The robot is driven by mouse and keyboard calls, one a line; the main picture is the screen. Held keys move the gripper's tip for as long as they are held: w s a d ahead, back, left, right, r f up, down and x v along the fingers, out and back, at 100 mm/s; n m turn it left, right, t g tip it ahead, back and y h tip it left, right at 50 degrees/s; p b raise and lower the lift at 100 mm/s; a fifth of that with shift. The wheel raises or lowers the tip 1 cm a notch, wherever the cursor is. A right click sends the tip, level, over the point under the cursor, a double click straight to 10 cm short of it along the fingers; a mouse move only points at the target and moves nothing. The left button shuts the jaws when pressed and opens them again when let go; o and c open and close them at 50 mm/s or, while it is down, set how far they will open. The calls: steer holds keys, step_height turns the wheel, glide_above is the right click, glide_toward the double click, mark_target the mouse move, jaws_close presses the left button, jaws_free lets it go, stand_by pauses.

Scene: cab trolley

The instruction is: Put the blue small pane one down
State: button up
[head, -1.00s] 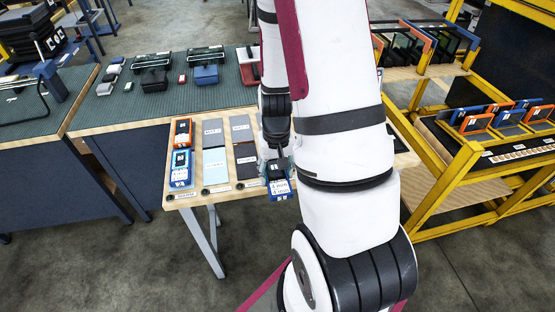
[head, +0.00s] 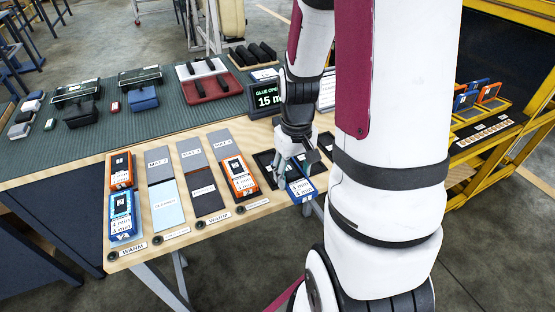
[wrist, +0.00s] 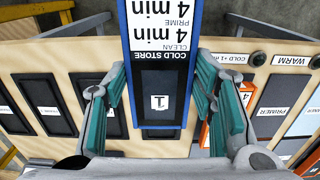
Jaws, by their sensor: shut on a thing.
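My gripper (head: 296,166) is shut on the blue small pane (head: 303,190), a blue-framed piece with a white label. In the wrist view the blue small pane (wrist: 160,60) reads "COLD STORE", "CLEAN", "PRIME" and "4 min", and sits between the teal finger pads of my gripper (wrist: 157,88). In the head view it is at the table's front edge, right of an orange-framed pane (head: 240,180). In the wrist view it covers part of a dark recess (wrist: 158,132). I cannot tell whether it touches the table.
The wooden table (head: 175,240) carries grey and dark pads, an orange pane (head: 121,172) and another blue pane (head: 122,214) at left. Dark empty-looking recesses (wrist: 50,105) lie beside the held pane. A timer display (head: 267,98) stands behind. A yellow rack (head: 535,128) is at right.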

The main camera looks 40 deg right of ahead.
steer(key=w+d, duration=0.1)
steer(key=w, duration=0.6)
steer(key=w+d+f, duration=0.1)
steer(key=w, duration=0.2)
steer(key=shift+w+d, duration=0.35)
steer(key=shift+w+f, duration=0.2)
steer(key=shift+f, duration=1.6)
steer(key=shift+f+b, duration=0.2)
steer(key=shift+b, duration=0.15)
steer(key=o, duration=1.3)
